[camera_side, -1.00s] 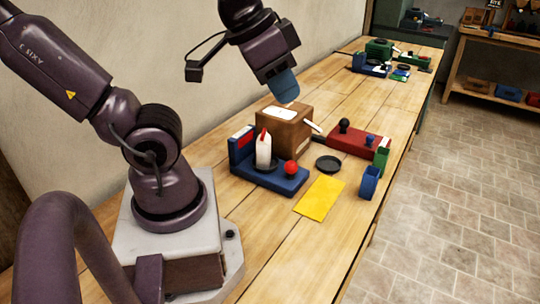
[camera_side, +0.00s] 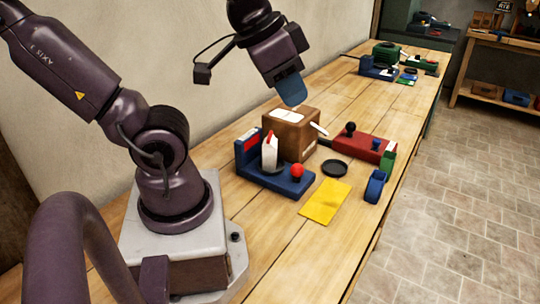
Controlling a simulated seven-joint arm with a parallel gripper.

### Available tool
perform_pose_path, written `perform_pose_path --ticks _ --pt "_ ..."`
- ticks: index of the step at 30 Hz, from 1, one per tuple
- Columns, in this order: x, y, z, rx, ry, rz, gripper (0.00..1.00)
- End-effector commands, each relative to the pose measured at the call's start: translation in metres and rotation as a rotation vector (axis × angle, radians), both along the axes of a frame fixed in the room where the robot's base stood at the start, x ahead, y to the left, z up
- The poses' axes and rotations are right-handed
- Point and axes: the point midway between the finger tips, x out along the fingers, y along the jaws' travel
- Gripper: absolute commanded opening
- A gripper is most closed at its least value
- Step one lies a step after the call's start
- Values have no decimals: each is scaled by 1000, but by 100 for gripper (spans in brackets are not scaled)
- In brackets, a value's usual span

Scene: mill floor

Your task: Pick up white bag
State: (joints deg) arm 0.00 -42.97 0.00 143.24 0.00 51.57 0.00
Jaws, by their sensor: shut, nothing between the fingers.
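A small white upright item with a red top (camera_side: 270,150), which looks like the white bag, stands at the blue base (camera_side: 283,180) on the bench. Its lower part is against or behind that base's edge; I cannot tell exactly. My gripper (camera_side: 293,98) with blue fingers is shut and empty. It hangs just above the brown box (camera_side: 290,138), which has a white label on top, to the upper right of the white item and apart from it. Whether the fingertips touch the box is hard to tell.
A red ball (camera_side: 297,171) sits on the blue base. A black dish (camera_side: 334,168), a yellow sheet (camera_side: 325,202), a red block with a black knob (camera_side: 362,147) and a blue ring-like piece (camera_side: 375,187) lie to the right. The far middle bench (camera_side: 395,100) is clear.

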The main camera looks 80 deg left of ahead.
Motion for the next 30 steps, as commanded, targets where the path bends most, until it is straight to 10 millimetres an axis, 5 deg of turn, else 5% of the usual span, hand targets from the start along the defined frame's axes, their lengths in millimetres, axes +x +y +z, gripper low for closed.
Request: perform_pose_path --ticks 1,10,20,26,30 --pt "0 0 0 0 0 0 0" --pt "0 0 0 0 0 0 68" --pt "1 -1 -4 -2 22 -7 68" --pt "13 19 -48 -104 218 91 68" --pt "26 54 -95 -203 333 311 68"
